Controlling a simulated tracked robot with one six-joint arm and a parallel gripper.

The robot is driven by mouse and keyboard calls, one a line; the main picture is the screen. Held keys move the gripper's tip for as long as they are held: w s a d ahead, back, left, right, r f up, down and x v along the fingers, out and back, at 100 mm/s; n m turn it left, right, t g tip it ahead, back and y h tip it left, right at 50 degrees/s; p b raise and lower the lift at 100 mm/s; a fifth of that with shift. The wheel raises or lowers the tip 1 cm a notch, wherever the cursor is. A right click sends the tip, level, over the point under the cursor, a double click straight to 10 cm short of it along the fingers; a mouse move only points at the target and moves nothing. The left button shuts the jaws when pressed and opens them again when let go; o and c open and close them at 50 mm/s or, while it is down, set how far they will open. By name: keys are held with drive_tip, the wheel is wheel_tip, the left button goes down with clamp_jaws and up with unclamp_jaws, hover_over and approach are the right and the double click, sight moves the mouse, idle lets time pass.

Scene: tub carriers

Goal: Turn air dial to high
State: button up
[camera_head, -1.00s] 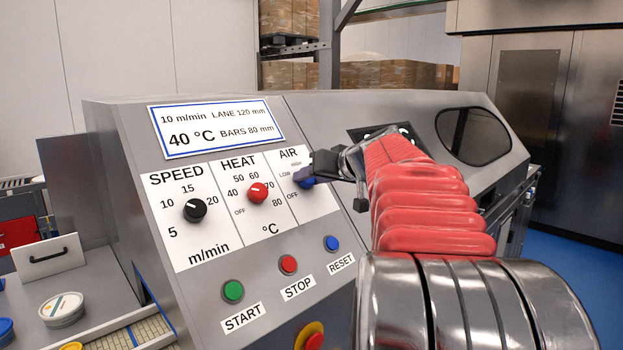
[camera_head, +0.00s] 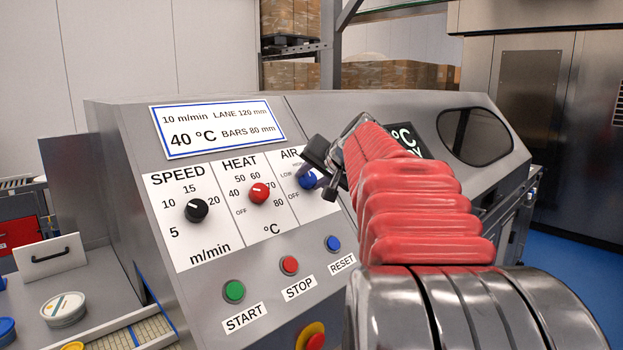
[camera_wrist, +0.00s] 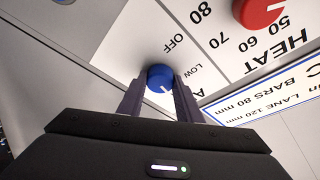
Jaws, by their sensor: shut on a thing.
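The blue air dial (camera_head: 307,180) sits on the white AIR label at the right of the dial row. It also shows in the wrist view (camera_wrist: 159,76), with a white mark at its edge near the fingers. My gripper (camera_head: 320,172) reaches it from the right, rolled at a slant. In the wrist view, my gripper (camera_wrist: 161,88) has one finger on each side of the dial and is shut on it. OFF and LOW are readable there, on the side away from my gripper's body. The high marking is hidden in the wrist view and too small to read surely in the head view.
The red heat dial (camera_head: 258,193) is close to the left of the air dial, and the black speed dial (camera_head: 195,210) is farther left. Green start (camera_head: 234,291), red stop (camera_head: 289,265) and blue reset (camera_head: 332,243) buttons lie below.

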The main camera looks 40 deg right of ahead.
idle(0.5)
drive_tip(key=o, duration=1)
drive_tip(key=shift+o, duration=0.2)
drive_tip(key=v, duration=1.3)
drive_tip(key=shift+s, duration=0.35)
drive_tip(key=shift+r, duration=0.1)
